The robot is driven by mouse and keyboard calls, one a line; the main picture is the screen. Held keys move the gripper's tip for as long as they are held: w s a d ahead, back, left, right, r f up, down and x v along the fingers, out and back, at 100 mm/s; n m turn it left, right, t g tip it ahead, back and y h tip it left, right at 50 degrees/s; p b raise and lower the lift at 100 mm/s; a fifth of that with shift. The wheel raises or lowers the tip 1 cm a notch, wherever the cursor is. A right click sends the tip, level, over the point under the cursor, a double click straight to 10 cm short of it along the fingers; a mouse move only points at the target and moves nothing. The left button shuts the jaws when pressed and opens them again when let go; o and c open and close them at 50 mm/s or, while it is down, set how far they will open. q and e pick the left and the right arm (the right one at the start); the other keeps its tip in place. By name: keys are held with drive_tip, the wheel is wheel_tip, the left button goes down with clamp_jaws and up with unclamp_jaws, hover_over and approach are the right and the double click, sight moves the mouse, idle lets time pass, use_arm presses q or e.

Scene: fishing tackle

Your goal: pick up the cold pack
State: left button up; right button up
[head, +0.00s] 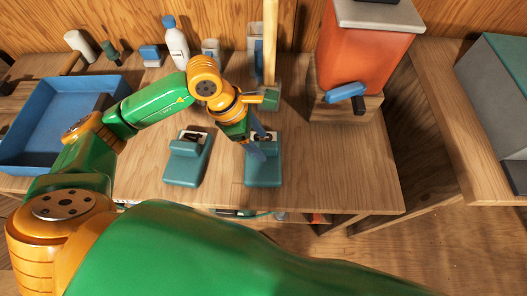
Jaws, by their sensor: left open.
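My left gripper (257,140) is open over the right one of two teal holders (264,172), with its blue fingers pointing down at the holder's back part. I see nothing between the fingers, though the wrist partly covers that spot. The left teal holder (184,170) stands beside it with a dark piece on top. I cannot tell for sure which thing is the cold pack. A small blue block (150,53) at the back of the table could be it; it is apart from my gripper. My right gripper is not in view.
A blue tray (22,150) lies at the left. A white bottle (176,48) and other small items line the back wall. A wooden post (270,40) rises behind my wrist. An orange container (360,55) stands at the right. The table's front right is clear.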

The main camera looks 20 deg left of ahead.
use_arm(q)
drive_tip(key=shift+x, duration=1.15)
clamp_jaws()
